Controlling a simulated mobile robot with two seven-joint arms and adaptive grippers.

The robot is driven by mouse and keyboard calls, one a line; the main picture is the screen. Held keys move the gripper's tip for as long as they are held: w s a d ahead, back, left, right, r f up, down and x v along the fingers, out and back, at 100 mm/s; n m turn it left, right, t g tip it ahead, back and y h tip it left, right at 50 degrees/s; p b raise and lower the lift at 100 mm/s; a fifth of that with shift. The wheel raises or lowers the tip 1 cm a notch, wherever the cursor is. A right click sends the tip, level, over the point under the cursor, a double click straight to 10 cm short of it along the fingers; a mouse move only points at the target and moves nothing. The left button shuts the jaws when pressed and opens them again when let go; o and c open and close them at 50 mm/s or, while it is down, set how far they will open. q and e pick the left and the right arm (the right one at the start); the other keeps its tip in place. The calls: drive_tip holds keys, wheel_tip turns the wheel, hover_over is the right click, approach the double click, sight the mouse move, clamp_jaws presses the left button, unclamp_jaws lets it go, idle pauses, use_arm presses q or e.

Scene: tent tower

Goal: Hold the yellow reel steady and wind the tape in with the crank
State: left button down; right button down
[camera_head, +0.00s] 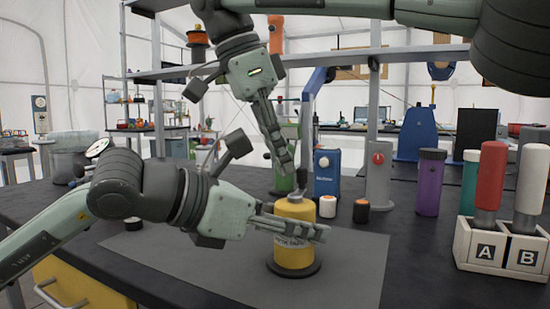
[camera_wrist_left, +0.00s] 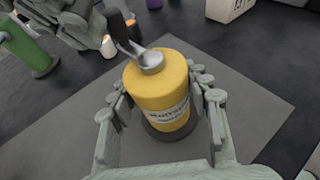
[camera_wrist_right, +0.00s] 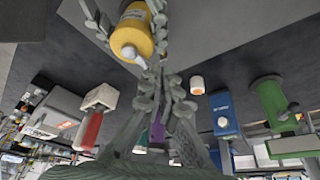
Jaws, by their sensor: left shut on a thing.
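The yellow reel (camera_head: 294,245) is an upright yellow cylinder with a pale label and a dark round base, standing on the grey mat (camera_head: 350,262). My left gripper (camera_head: 305,230) is shut on its body from the left. The left wrist view shows the reel (camera_wrist_left: 158,95) between the two fingers. A silver crank piece (camera_wrist_left: 151,61) sits on its top, with a dark arm pointing up and left. My right gripper (camera_head: 283,170) points down at the reel's top. In the right wrist view its fingers (camera_wrist_right: 157,75) are close together beside the crank; whether they grip it is hidden. I see no tape.
A purple cylinder (camera_head: 429,182) and an A/B holder (camera_head: 500,247) with red and white handles are at right. The mat's front is clear.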

drive_tip(key=shift+w+d, duration=0.15)
drive_tip(key=shift+d, duration=0.55)
drive_tip(key=shift+w+d, duration=0.1)
drive_tip(key=shift+d, duration=0.6)
drive_tip(key=shift+s+d+m+g, duration=0.1)
drive_tip(key=shift+d+m+g, duration=0.25)
drive_tip(key=shift+m, duration=0.45)
drive_tip(key=shift+s+d, duration=0.15)
drive_tip(key=shift+d, duration=0.15)
drive_tip(key=shift+s+d+m+g, duration=0.15)
drive_tip(key=shift+d+m+g, duration=0.1)
drive_tip(key=shift+m, duration=0.55)
drive_tip(key=shift+d, duration=0.1)
